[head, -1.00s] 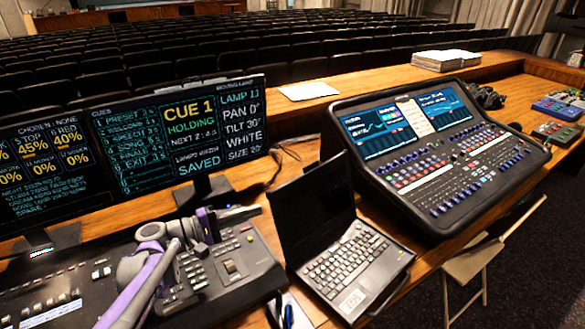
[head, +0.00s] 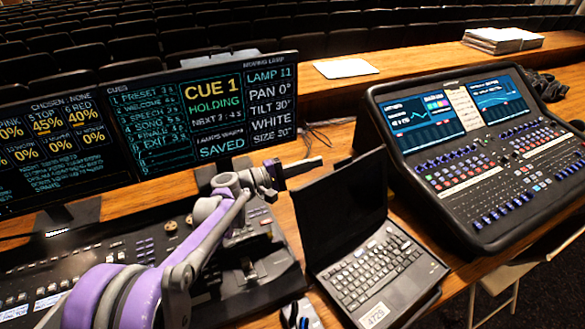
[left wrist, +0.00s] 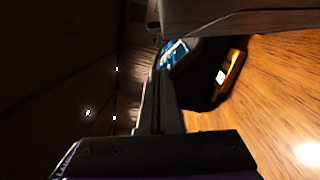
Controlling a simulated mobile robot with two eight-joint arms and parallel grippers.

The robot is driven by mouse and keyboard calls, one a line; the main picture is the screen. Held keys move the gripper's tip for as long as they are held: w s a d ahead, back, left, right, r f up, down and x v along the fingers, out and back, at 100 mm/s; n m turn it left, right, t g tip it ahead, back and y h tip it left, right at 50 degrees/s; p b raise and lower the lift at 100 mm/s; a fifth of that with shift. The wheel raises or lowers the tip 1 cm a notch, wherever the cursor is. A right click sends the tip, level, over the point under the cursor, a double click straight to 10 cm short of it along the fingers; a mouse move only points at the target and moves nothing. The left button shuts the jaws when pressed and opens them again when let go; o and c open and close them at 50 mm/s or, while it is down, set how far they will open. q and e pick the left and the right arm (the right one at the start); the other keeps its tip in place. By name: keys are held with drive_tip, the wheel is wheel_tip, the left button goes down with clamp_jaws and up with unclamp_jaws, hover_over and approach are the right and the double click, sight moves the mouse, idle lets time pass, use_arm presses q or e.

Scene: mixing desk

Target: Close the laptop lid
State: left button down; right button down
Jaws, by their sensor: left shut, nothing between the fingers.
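The black laptop stands open on the wooden desk in the head view. Its dark lid (head: 342,208) is raised and leans back, and its keyboard base (head: 376,272) faces me. My left gripper (head: 316,162) is shut and empty. Its fingertips point right, just above and behind the lid's upper left edge in the picture, and I see no clear contact. In the left wrist view the dark gripper (left wrist: 158,105) points up the frame, above the wood. A dark slab crosses the top there, and I cannot tell what it is. My right gripper is not in view.
Monitors (head: 215,110) stand to the left of the laptop. A lighting desk (head: 255,265) lies below them, under my left arm. A large mixing console (head: 480,160) stands close on the right. Paper (head: 346,68) lies on the ledge behind.

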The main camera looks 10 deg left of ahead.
use_arm(q)
drive_tip(key=s+d, duration=0.1)
drive_tip(key=s+d+r, duration=0.1)
drive_tip(key=shift+s+d+r, duration=0.15)
drive_tip(key=shift+s+d, duration=0.2)
drive_tip(key=shift+s, duration=0.05)
drive_tip(key=shift+s+d+r, duration=0.1)
